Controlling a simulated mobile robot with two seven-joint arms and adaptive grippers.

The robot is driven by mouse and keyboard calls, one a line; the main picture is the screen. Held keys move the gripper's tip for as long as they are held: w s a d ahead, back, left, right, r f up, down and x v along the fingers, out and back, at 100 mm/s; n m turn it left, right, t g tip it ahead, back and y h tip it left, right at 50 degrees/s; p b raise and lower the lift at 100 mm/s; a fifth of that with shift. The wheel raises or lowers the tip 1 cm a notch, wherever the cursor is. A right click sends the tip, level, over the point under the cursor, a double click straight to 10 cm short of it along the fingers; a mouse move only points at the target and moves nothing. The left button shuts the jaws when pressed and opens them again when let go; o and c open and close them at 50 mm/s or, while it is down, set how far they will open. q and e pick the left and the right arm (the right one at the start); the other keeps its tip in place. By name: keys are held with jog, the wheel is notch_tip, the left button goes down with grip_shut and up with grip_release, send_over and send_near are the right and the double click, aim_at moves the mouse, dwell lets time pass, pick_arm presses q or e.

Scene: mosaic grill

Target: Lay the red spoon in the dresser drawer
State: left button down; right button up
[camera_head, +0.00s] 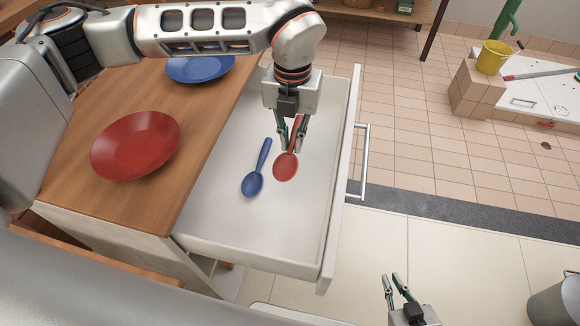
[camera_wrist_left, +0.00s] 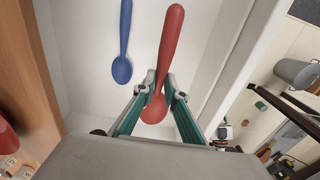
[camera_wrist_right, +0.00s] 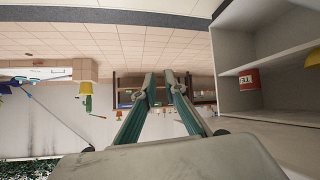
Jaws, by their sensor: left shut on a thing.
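The red spoon (camera_head: 286,165) is inside the open dresser drawer (camera_head: 230,225), over its white floor and right of a blue spoon (camera_head: 253,182). My left gripper (camera_head: 292,148) reaches down into the drawer and is shut on the red spoon. In the left wrist view the red spoon (camera_wrist_left: 170,45) passes between the fingertips (camera_wrist_left: 159,88), with its bowl near me. I cannot tell whether the spoon touches the drawer floor. My right gripper (camera_head: 397,282) is outside the drawer at the lower right; its fingers are apart and empty in the right wrist view (camera_wrist_right: 162,88).
A red plate (camera_head: 135,146) and a blue plate (camera_head: 200,68) lie on the wooden dresser top (camera_head: 80,190) left of the drawer. The drawer's bar handle (camera_head: 364,160) sticks out to the right. A metal bucket (camera_head: 555,302) stands at the lower right.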

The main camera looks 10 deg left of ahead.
pick_arm(q)
notch_tip(320, 180, down, 11)
jog(key=shift+f+b, duration=0.1)
jog(key=shift+b, duration=0.35)
jog(key=shift+f, duration=0.1)
jog(key=c, duration=2.1)
grip_release()
notch_tip(320, 180, up, 12)
jog(key=shift+r+p, duration=0.15)
jog(key=shift+p, duration=0.35)
